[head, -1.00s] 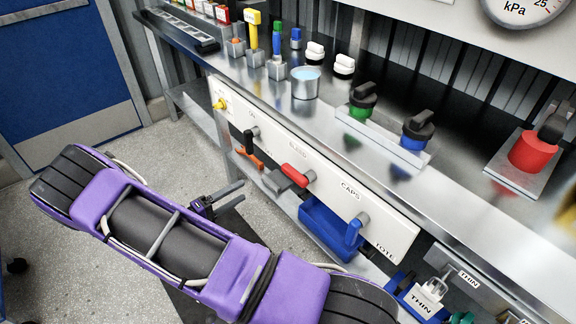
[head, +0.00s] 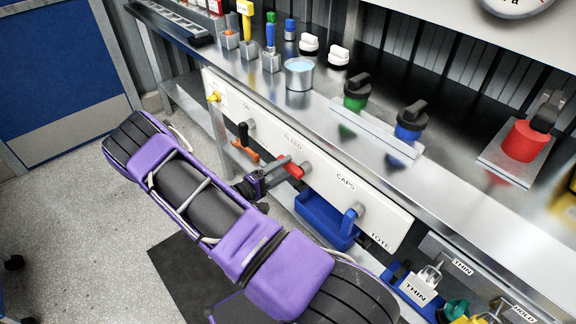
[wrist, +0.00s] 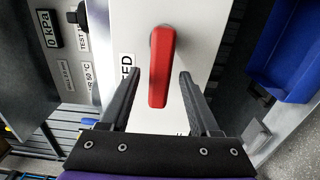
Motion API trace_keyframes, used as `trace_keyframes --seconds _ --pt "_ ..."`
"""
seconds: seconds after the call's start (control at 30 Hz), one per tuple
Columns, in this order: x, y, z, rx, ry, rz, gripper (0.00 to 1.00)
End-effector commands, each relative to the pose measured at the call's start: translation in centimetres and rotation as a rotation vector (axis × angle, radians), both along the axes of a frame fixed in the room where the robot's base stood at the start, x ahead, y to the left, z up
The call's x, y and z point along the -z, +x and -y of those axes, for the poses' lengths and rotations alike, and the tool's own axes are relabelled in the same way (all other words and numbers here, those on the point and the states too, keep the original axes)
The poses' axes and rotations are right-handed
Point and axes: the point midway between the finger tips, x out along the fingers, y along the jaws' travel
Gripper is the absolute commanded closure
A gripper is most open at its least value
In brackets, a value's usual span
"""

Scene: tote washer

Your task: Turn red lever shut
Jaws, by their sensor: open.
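The red lever (head: 291,169) is on the white front panel (head: 335,182) below the bench top, under the BLEED label. In the wrist view the red lever (wrist: 161,68) lies between the two open fingers of my gripper (wrist: 157,88), with a gap on each side. Its pivot is at the far end and its free end points towards my gripper. In the head view my gripper (head: 277,172) is at the lever, and its fingers partly cover it.
A blue bin (head: 325,222) hangs below the panel. Cups, knobs and a red-based valve (head: 524,143) stand on the bench top.

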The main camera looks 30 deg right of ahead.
Motion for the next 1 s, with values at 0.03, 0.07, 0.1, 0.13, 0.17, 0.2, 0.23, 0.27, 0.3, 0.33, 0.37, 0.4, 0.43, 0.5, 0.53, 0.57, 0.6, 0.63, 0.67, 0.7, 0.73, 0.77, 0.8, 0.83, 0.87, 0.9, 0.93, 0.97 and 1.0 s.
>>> trace_keyframes --seconds 0.03,0.07,0.1,0.13,0.17,0.2,0.23,0.27,0.3,0.33,0.37,0.4,0.43,0.5,0.53,0.57,0.6,0.63,0.67,0.7,0.73,0.77,0.8,0.83,0.87,0.9,0.93,0.97,1.0 --pt "0.0 0.1 0.7 0.002 0.0 0.001 0.38" --pt "0.0 0.1 0.9 0.002 0.0 0.001 0.38" --pt "0.0 0.2 1.2 0.001 0.0 0.001 0.38" --pt "0.0 0.2 1.4 0.0 0.0 0.001 0.38" --pt "0.0 0.2 1.6 0.0 0.0 0.001 0.38" --pt "0.0 0.2 1.7 0.0 0.0 0.001 0.38" --pt "0.0 0.3 1.8 0.0 0.0 0.001 0.38" --pt "0.0 0.3 1.8 0.0 0.0 0.001 0.38" --pt "0.0 0.3 1.9 0.0 0.0 0.001 0.38" --pt "0.0 0.3 1.9 0.0 0.0 0.001 0.38" --pt "0.0 0.3 1.9 0.0 0.0 0.001 0.38" --pt "0.0 0.3 1.9 0.0 0.0 0.001 0.38" --pt "0.0 0.3 1.9 0.0 0.0 0.001 0.38" --pt "0.0 0.3 1.9 0.0 0.0 0.001 0.39" --pt "0.0 0.3 1.9 0.0 0.0 0.001 0.45" --pt "0.0 0.3 1.9 0.0 0.0 0.001 0.5" --pt "0.0 0.3 1.9 0.0 0.0 0.001 0.57" --pt "0.0 0.3 1.9 0.0 0.0 0.001 0.63" --pt "0.0 0.3 1.9 0.0 0.0 0.001 0.68" --pt "0.0 0.3 1.8 0.0 0.0 0.001 0.75" --pt "0.0 0.3 1.8 0.0 0.0 0.001 0.81" --pt "0.0 0.3 1.8 0.0 0.0 0.001 0.86" --pt "0.0 0.3 1.8 0.0 0.0 0.001 0.93" --pt "0.0 0.3 1.8 0.0 0.0 0.001 0.99" --pt "0.0 0.3 1.8 0.0 0.0 0.001 1.0" --pt "0.0 0.3 1.8 0.0 0.0 0.001 1.0" --pt "0.0 0.3 1.8 0.0 0.0 0.001 1.0" --pt "0.0 0.3 1.8 0.0 0.0 0.001 1.0" --pt "0.0 0.3 1.8 0.0 0.0 0.001 1.0"
